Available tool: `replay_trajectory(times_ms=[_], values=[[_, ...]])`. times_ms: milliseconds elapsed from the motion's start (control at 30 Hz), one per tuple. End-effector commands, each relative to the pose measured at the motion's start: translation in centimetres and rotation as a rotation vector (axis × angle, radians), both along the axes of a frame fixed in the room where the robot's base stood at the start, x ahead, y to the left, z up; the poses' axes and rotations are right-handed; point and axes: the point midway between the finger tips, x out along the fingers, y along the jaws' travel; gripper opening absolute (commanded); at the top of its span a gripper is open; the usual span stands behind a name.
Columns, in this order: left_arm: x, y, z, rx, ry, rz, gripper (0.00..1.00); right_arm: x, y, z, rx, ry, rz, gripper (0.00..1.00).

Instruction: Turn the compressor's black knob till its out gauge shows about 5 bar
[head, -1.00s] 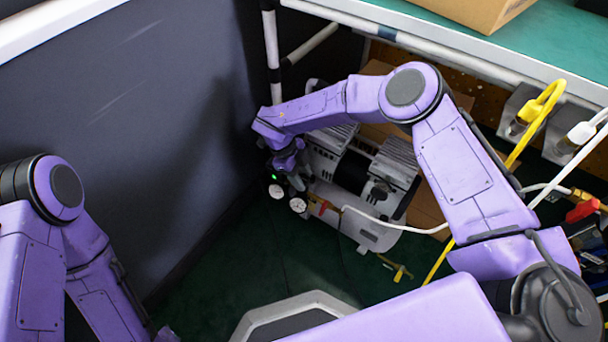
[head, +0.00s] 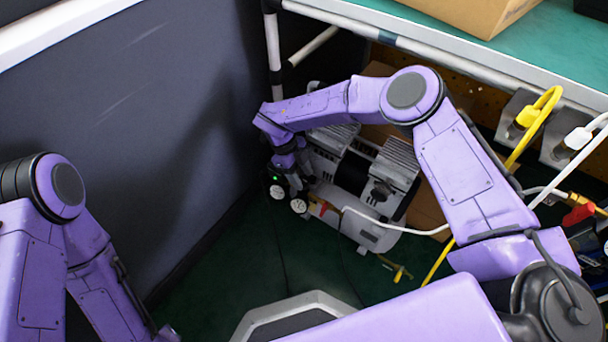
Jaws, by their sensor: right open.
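The compressor (head: 378,237) stands on the dark green floor under the bench, with a silver tank and finned heads. Two small round gauges, one dark-faced (head: 277,191) and one white-faced (head: 298,206), sit at its left end. Their needles are too small to read. My right gripper (head: 294,184) is open and points down at that end, just above and behind the gauges. The black knob cannot be made out; the gripper covers that area. I cannot tell whether the fingers touch it. My left arm is at the left edge; its gripper is out of the picture.
A dark wall panel (head: 130,130) stands close left of the compressor. The bench (head: 480,75) with its white frame overhangs it. A white hose (head: 400,229) runs right from the compressor, and yellow and white plugs (head: 540,105) hang at the right.

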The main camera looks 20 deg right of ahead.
Motion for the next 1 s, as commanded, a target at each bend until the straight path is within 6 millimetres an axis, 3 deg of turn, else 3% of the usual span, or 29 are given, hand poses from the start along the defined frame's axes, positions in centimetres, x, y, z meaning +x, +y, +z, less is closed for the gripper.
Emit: replay_trajectory(times_ms=[200,400,1000], values=[[0.0,0.0,1.7,0.000,0.000,0.000,0.43,1.6,1.4,5.3,0.001,-0.005,0.000,0.50],[0.0,0.0,2.4,0.000,0.000,0.000,0.43,2.5,2.4,8.3,0.001,-0.004,0.000,0.50],[0.0,0.0,2.5,0.000,0.000,0.000,0.43,2.7,2.5,8.8,0.000,-0.002,-0.001,0.50]])
